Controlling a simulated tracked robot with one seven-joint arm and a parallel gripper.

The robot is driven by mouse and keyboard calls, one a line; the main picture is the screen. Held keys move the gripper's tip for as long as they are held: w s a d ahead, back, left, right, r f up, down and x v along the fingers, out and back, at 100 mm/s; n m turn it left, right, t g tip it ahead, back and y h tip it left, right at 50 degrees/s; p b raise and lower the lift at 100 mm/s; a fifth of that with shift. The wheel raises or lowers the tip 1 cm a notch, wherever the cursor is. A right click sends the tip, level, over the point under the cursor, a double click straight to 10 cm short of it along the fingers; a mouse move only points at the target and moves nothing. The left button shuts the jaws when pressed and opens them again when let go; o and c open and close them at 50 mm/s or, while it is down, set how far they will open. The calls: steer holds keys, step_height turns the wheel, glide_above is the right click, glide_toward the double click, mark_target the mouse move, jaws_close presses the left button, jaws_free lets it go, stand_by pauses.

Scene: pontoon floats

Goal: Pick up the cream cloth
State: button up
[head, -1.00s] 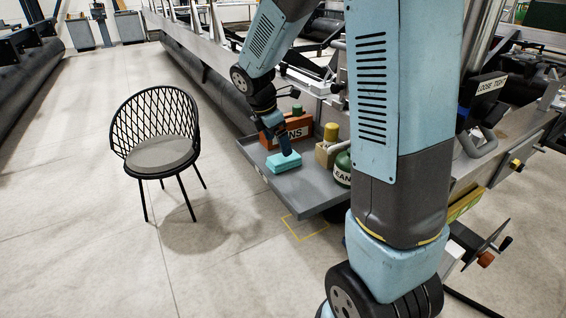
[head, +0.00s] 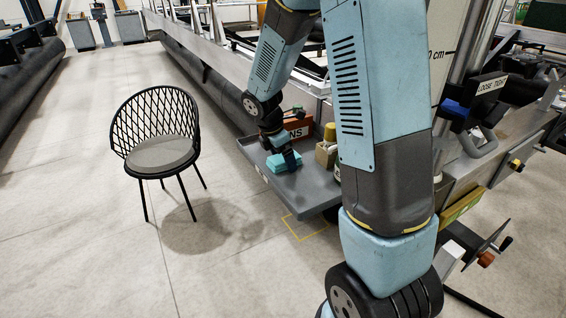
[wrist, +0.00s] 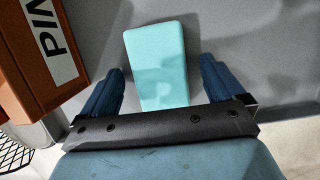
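No cream cloth can be made out in either view. A turquoise, flat, rounded block (head: 283,162) lies on the grey tray shelf (head: 312,190); it also shows in the wrist view (wrist: 157,62). My gripper (head: 290,160) is over the block, pointing down. In the wrist view my gripper (wrist: 160,88) is open, with one blue finger on each side of the block's near end. Gaps show between the fingers and the block. Nothing is visibly held. The head view hides part of the block behind my gripper.
An orange box marked PINS (wrist: 40,50) stands close to the left finger, also in the head view (head: 298,128). A tan box (head: 325,155) with a yellow top is right of the block. A black chair (head: 160,145) stands on the open floor at left.

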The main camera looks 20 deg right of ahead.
steer(key=c, duration=1.1)
steer(key=shift+r, duration=0.1)
steer(key=shift+r, duration=0.2)
step_height(320, 180, up, 2)
steer(key=shift+r, duration=0.2)
steer(key=s+r, duration=0.2)
steer(key=r, duration=0.1)
steer(key=s+r, duration=0.2)
steer(key=shift+s+a+r, duration=0.1)
steer(key=shift+a+r, duration=0.05)
steer(key=shift+a, duration=0.2)
steer(key=s+r, duration=0.1)
steer(key=s, duration=0.2)
steer(key=s+a+r, duration=0.1)
steer(key=s+r, duration=0.2)
steer(key=s, duration=0.2)
steer(key=shift+s+a+r, duration=0.2)
steer(key=shift+s, duration=0.15)
steer(key=shift+c, duration=1.3)
steer(key=shift+s+r, duration=0.2)
steer(key=shift+s, duration=0.3)
